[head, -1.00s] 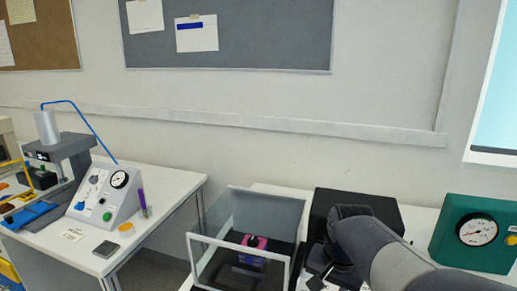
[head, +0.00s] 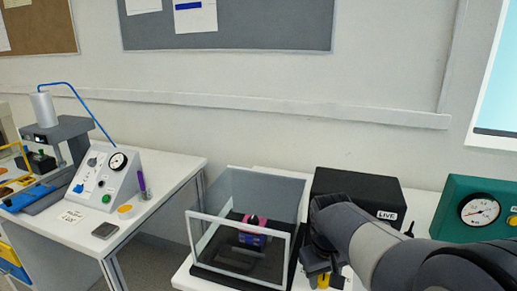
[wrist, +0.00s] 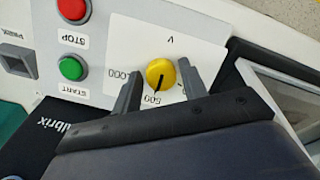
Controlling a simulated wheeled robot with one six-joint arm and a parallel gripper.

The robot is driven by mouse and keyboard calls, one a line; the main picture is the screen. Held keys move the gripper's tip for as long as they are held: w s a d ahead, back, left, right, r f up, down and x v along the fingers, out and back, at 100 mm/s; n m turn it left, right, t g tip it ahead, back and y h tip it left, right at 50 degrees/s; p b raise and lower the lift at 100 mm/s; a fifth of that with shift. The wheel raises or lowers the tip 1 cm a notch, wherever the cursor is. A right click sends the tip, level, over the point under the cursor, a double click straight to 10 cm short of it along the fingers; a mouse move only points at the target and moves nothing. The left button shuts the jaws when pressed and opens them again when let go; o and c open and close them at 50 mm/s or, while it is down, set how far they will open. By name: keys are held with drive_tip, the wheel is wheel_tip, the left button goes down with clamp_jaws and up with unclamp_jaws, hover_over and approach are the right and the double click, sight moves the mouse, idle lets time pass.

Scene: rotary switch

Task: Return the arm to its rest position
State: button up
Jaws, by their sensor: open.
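My arm reaches in from the lower right of the head view, and my gripper (head: 324,276) hangs low beside the clear-walled box. In the wrist view my gripper (wrist: 158,88) is open, with one grey finger on each side of a yellow rotary knob (wrist: 160,72). The knob's black pointer line faces down toward the 500 mark. A small gap shows between each finger and the knob; I cannot tell their depth relative to it. The knob sits on a white panel (wrist: 205,52) with printed marks. Part of the panel is hidden by my gripper.
Beside the knob are a green START button (wrist: 71,68) and a red STOP button (wrist: 74,10). A clear-walled box (head: 245,268) stands left of my gripper. Behind are a black LIVE box (head: 362,184) and, to the right, a green gauge box (head: 455,200).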

drive_tip(key=n+b, duration=0.2)
drive_tip(key=n, duration=0.2)
drive_tip(key=shift+f+n+h, duration=0.1)
drive_tip(key=shift+n+h, duration=0.2)
drive_tip(key=shift+h, duration=0.1)
wheel_tip(320, 180, up, 10)
drive_tip(key=s+a+p, duration=0.1)
drive_tip(key=p, duration=0.1)
drive_tip(key=shift+s+a+f, duration=0.15)
drive_tip(key=shift+a, duration=0.15)
drive_tip(key=shift+s, duration=0.1)
